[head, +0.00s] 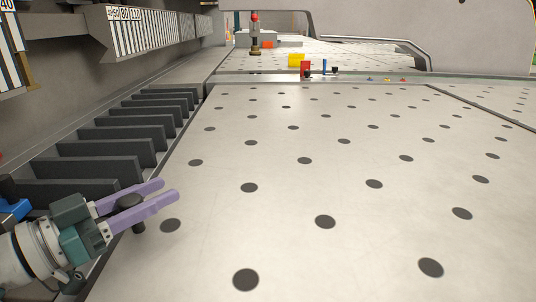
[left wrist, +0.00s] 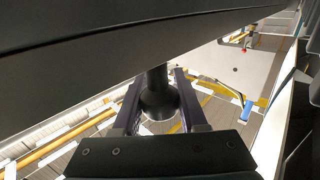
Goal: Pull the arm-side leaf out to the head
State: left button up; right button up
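My left gripper (head: 170,188) reaches in from the left, over the near left edge of the pale dotted table (head: 290,205). Its two purple fingers lie on either side of a dark round knob (head: 131,199) and appear shut on it. In the left wrist view the knob (left wrist: 159,100) sits between the fingers of the gripper (left wrist: 157,75), close to both. A broad dark panel (left wrist: 90,40) crosses the top of that view, and the knob's stem meets it. I cannot tell which part is the arm-side leaf. My right gripper is in neither view.
A row of dark slats (head: 130,133) runs along the table's left side. Farther off stand a yellow block (head: 296,60), a red block (head: 305,68) and a red-topped post (head: 255,35). A metal rail (head: 390,40) lies at the back right. The near tabletop is clear.

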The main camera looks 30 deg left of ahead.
pick_arm(q)
jog(key=o, duration=0.5)
jog(key=shift+c, duration=0.2)
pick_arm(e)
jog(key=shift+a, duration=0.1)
